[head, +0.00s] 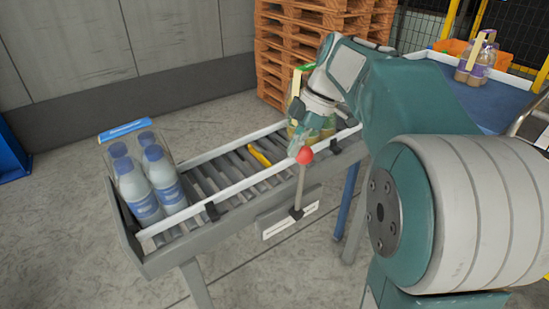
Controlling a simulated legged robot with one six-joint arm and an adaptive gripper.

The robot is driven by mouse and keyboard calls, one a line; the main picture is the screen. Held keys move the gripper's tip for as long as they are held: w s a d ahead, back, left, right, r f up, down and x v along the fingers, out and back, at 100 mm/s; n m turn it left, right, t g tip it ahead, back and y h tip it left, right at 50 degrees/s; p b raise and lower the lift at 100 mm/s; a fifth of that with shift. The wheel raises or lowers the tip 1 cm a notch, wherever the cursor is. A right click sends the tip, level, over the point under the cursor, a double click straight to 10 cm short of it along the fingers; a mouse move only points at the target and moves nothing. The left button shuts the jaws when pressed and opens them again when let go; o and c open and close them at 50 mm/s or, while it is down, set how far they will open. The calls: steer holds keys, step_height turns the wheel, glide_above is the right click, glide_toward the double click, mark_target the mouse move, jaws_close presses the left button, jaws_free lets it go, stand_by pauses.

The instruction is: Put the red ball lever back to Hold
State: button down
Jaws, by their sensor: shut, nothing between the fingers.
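The red ball lever (304,156) stands on the near side of the roller conveyor. Its grey rod rises nearly upright from a pivot, leaning slightly right at the top. A white label plate (280,228) lies behind the rod's foot; its text is too small to read. My gripper (298,146) is shut and empty, pointing down just above and behind the red ball in the picture. I cannot tell whether it touches the ball. My arm hides part of the conveyor's far end.
A yellow piece (259,155) lies on the rollers. Wooden pallets (275,62) are stacked behind. A blue table (470,98) is at right.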

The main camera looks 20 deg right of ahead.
steer(key=w+d+f, duration=0.1)
steer(key=w+d, duration=0.1)
steer(key=d, duration=0.5)
steer(key=shift+d+f, duration=0.25)
steer(key=shift+d, duration=0.05)
steer(key=shift+a, duration=0.1)
steer(key=w+v, duration=0.1)
steer(key=v, duration=0.8)
steer(key=shift+w+r, duration=0.25)
stand_by(0.6)
